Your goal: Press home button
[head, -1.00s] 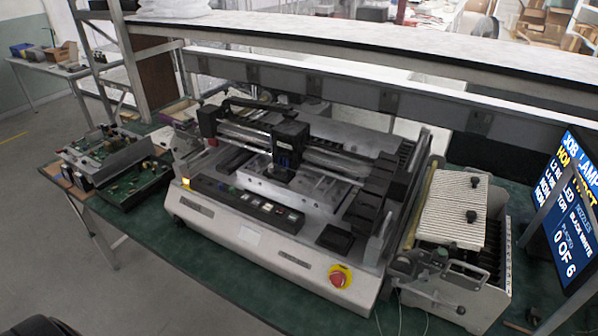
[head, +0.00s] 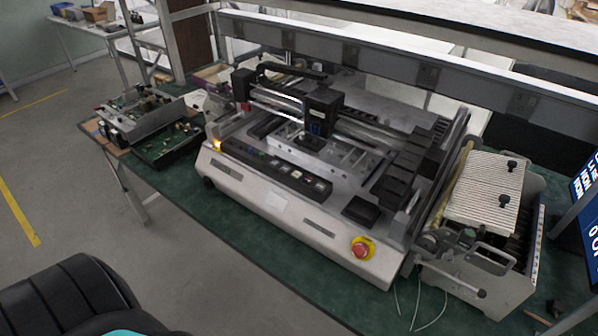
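A grey pick-and-place machine (head: 262,197) stands on a green bench top. A dark button panel (head: 250,165) runs along its front, with several small buttons in different colours. The lighter buttons (head: 308,181) are at its right end. Their labels are too small to read, so I cannot tell which one is the home button. A red emergency stop knob (head: 362,249) on a yellow base is at the front right of the machine. An amber light (head: 217,145) glows at its front left. Neither of my grippers is in view.
Trays of green circuit boards (head: 165,143) lie left of the machine. A feeder unit with a ribbed plate (head: 485,190) stands on its right. A screen (head: 585,200) is cut off at the right edge. A black padded seat (head: 65,300) is at the lower left. Floor shows at left.

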